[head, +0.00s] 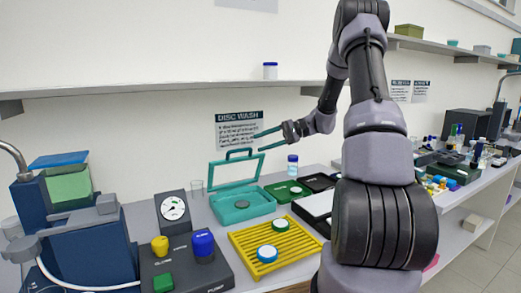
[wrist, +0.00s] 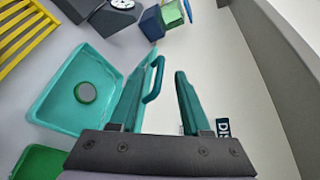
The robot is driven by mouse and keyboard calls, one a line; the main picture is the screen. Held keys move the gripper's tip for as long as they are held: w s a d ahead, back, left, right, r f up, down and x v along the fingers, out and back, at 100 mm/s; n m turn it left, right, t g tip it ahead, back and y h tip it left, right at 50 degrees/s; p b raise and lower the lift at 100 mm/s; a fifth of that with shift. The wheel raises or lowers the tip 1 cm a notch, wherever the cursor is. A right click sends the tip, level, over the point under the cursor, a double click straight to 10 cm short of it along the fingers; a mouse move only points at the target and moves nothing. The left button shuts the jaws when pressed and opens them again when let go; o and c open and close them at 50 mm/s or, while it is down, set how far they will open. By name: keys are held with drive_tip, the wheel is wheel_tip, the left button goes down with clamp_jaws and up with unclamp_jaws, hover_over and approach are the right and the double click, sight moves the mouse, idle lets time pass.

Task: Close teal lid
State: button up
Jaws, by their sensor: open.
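The teal box (head: 243,208) sits on the bench, with a grey disc (head: 242,204) inside it. Its teal lid (head: 213,178), a frame around a clear pane, stands raised at the back with a handle (head: 238,151) along its top edge. My gripper (head: 258,142) is open and empty, just right of the handle in the head view. In the wrist view the handle (wrist: 157,72) shows between the fingers of my gripper (wrist: 163,70), closer to the left one; I cannot tell whether they touch. The box (wrist: 45,107) shows at left, and the left finger partly hides the lid.
A yellow slatted rack (head: 238,240) stands in front of the box, with round discs on it. A pump unit with a gauge (head: 173,207) is at left. A green tray (head: 277,192) lies right of the box. A shelf (head: 160,88) runs along the wall above.

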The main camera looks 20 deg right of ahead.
sight(245, 149)
drive_tip(key=shift+m+t+y, duration=0.3)
drive_tip(key=shift+t+y, duration=0.1)
drive_tip(key=shift+t, duration=0.1)
drive_tip(key=w+a+f, duration=0.1)
drive_tip(key=a, duration=0.1)
drive_tip(key=w+a+f, duration=0.1)
drive_tip(key=a, duration=0.2)
drive_tip(key=w+a+f, duration=0.1)
drive_tip(key=a, duration=0.1)
drive_tip(key=shift+w+a+f, duration=0.15)
drive_tip(key=shift+f, duration=0.15)
clamp_jaws()
idle(1.0)
